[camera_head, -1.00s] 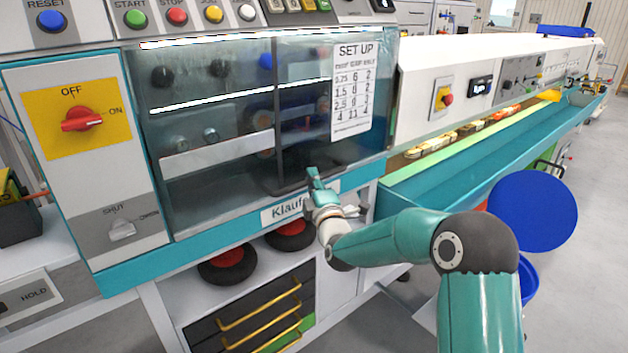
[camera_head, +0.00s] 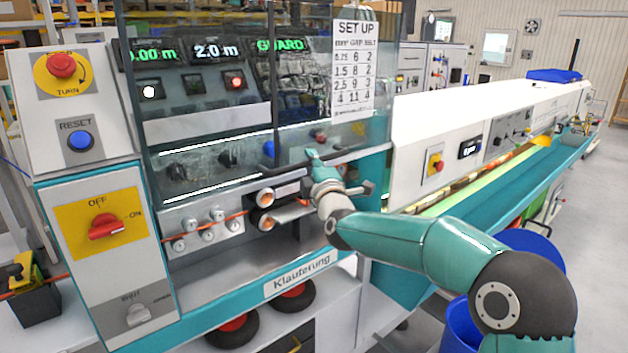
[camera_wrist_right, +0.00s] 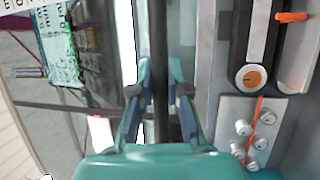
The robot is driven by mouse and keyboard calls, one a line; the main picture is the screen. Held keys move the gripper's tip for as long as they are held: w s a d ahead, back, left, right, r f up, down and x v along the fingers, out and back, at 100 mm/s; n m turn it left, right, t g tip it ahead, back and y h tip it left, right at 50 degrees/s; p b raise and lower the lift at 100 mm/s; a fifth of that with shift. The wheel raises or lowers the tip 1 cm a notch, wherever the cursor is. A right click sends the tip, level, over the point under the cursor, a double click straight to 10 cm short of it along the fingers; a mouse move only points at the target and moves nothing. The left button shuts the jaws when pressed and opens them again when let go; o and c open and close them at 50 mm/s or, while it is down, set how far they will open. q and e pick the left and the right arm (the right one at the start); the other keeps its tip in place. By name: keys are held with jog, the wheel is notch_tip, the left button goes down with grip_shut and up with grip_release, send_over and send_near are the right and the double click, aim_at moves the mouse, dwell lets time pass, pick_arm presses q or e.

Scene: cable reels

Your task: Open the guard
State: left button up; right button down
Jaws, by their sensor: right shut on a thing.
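The guard (camera_head: 222,110) is a clear tinted panel on the front of the teal and white machine. My right gripper (camera_head: 314,157) is at the guard's lower edge. In the right wrist view, its fingers (camera_wrist_right: 160,92) are shut on the dark handle bar (camera_wrist_right: 160,45), which runs up between them. My left gripper is out of view.
The open lower front shows rollers and an orange cable (camera_head: 215,230). The left panel has a red OFF/ON switch (camera_head: 104,228) and a red stop button (camera_head: 61,65). A long teal trough (camera_head: 480,215) extends right. Blue drums (camera_head: 535,250) stand near my right arm.

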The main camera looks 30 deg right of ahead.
jog(key=p, duration=0.7)
send_near(306, 104)
jog(key=x, duration=0.5)
jog(key=shift+w+d+r, duration=0.1)
jog(key=shift+r, duration=0.05)
jog(key=c, duration=1.1)
grip_release()
jog(key=shift+c, duration=0.2)
jog(key=v, duration=1.2)
jog(key=shift+f, duration=0.3)
